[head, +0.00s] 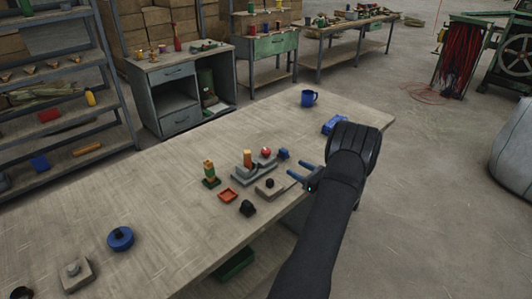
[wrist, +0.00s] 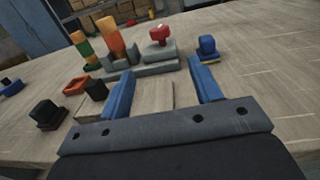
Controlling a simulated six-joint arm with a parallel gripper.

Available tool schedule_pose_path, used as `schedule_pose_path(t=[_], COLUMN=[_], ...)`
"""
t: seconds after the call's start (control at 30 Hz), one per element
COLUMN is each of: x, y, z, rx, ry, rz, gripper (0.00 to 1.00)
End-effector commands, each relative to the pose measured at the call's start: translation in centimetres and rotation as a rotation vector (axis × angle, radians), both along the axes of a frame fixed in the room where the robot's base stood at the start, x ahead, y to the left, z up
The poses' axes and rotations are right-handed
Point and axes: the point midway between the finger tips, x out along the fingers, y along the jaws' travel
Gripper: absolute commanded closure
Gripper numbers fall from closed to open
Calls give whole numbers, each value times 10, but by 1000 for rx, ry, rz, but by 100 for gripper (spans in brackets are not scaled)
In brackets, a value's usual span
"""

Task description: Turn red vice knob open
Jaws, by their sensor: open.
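The red knob (head: 265,152) sits on the right end of a low grey vice-like base (head: 255,170) on the workbench. An orange upright piece (head: 247,157) stands on the same base, left of the knob. My gripper (head: 296,168) is open and empty, to the right of the base and apart from the knob. In the wrist view my two blue fingers (wrist: 160,70) are spread, with bare base or block surface between them.
A small blue block (head: 283,154) stands just right of the knob. A flat block with a black knob (head: 270,184), a green-and-orange stack (head: 209,172), a red tray (head: 228,195) and a black piece (head: 247,208) are nearby. A blue mug (head: 309,98) stands farther back.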

Motion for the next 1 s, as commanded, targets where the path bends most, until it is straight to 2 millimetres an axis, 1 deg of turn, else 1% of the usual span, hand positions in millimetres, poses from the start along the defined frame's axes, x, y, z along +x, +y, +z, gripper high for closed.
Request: schedule_pose_path(t=[0.17, 0.5, 0.7, 0.83, 1.0], x=[18, 68, 94, 105, 112], y=[22, 78, 107, 119, 126], z=[-1, -1, -1, -1, 0], rx=[1, -1, 0, 1, 1], ry=[-1, -1, 0, -1, 1], rz=[6, 6, 6, 5, 3], gripper=[42, 42, 42, 42, 42])
